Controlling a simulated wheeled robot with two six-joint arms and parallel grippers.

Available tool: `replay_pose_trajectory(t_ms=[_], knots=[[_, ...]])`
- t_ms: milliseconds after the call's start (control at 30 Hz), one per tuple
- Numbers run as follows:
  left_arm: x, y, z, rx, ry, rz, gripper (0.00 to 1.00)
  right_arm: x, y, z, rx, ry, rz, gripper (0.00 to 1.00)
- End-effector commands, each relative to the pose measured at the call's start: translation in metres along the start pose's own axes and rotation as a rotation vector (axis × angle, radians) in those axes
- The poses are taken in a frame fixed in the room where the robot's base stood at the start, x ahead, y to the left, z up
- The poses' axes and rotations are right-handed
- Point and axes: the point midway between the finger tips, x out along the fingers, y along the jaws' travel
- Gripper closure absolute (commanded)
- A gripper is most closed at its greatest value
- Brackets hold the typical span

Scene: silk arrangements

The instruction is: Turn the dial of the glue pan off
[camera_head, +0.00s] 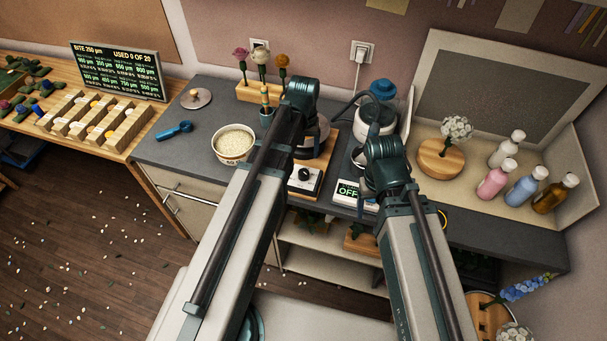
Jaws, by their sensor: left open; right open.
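A black round dial (305,174) sits on the white front panel of a small wood-edged unit on the dark grey counter, right of my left arm. A pale mark shows on the dial; I cannot tell its exact setting. The dark pan (311,142) above it is partly hidden behind my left arm. My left arm rises in front of the counter and ends in view at a dark joint above the pan. My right arm ends in view at a dark joint right of the dial. I see no fingertips of either gripper.
A bowl of pale grains (234,143) stands left of the dial. A white pot with a blue lid (378,118) stands to the right, above a display reading OFF (347,190). Bottles (522,190) stand in the tray at right. The counter's left part (165,155) has free room.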

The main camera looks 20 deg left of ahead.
Motion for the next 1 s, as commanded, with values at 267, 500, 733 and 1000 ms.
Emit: replay_pose_trajectory(t_ms=[267,500,733,1000], knots=[[0.047,0.000,0.000,0.000,0.000,0.000,0.26,0.047,-0.004,-0.003,-0.010,0.000,0.002,0.24],[0.080,0.000,0.000,0.000,0.000,0.000,0.26,0.080,-0.007,-0.005,-0.011,0.000,0.002,0.24],[0.095,0.000,0.000,0.000,0.000,0.000,0.26,0.095,-0.009,-0.005,-0.010,0.000,0.002,0.24],[0.094,0.000,0.000,0.000,0.000,0.000,0.26,0.094,-0.009,-0.005,-0.010,0.000,0.002,0.24]])
